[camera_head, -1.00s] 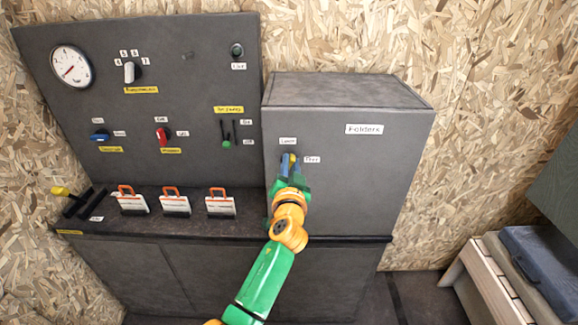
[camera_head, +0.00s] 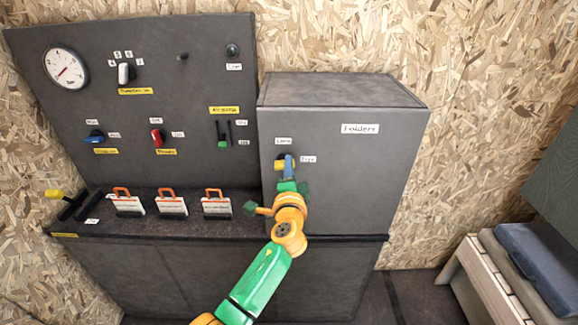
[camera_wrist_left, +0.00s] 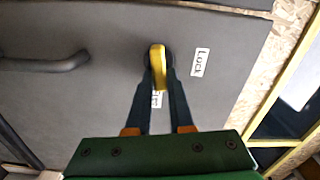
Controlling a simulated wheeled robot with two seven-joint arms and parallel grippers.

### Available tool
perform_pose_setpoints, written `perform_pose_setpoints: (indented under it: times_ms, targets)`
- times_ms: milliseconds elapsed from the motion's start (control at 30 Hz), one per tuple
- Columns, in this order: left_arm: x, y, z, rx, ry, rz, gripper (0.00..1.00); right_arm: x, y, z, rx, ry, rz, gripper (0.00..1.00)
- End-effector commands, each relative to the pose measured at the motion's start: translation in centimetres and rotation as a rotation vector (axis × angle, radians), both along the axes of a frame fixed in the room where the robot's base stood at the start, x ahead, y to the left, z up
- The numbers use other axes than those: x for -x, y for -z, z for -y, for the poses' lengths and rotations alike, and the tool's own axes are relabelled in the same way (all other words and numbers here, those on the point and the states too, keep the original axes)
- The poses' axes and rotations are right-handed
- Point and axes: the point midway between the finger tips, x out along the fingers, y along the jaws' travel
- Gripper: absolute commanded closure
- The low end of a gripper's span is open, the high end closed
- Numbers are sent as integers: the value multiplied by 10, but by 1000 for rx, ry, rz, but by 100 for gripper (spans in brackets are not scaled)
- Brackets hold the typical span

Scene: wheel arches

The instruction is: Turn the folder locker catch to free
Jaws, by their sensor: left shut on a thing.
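The folder locker (camera_head: 345,130) is a grey box on the counter with a "Folders" label. Its yellow catch (camera_head: 279,165) is on the front, by a label (camera_head: 283,141) above and another (camera_head: 308,159) to the right. My left gripper (camera_head: 287,164) is shut on the catch and partly hides it. In the left wrist view the fingers (camera_wrist_left: 158,75) hold the yellow catch (camera_wrist_left: 157,58) from both sides. The "Lock" label (camera_wrist_left: 201,62) is to its right. The catch lies in line with a second label (camera_wrist_left: 157,99), partly hidden between the fingers. My right gripper is not visible.
A grey panel (camera_head: 200,70) with a gauge, knobs and switches stands to the left. Several orange-handled tags (camera_head: 171,203) stand on the counter before it. A dark handle (camera_wrist_left: 45,63) shows in the left wrist view. A bench (camera_head: 490,280) is at the right.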

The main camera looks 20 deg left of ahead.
Motion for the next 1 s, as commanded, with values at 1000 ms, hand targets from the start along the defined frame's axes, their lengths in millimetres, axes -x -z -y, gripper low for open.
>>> perform_pose_setpoints:
  times_ms: [1000]
  targets:
    - [0, 4, 0, -177, 0, -53, 67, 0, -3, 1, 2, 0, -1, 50]
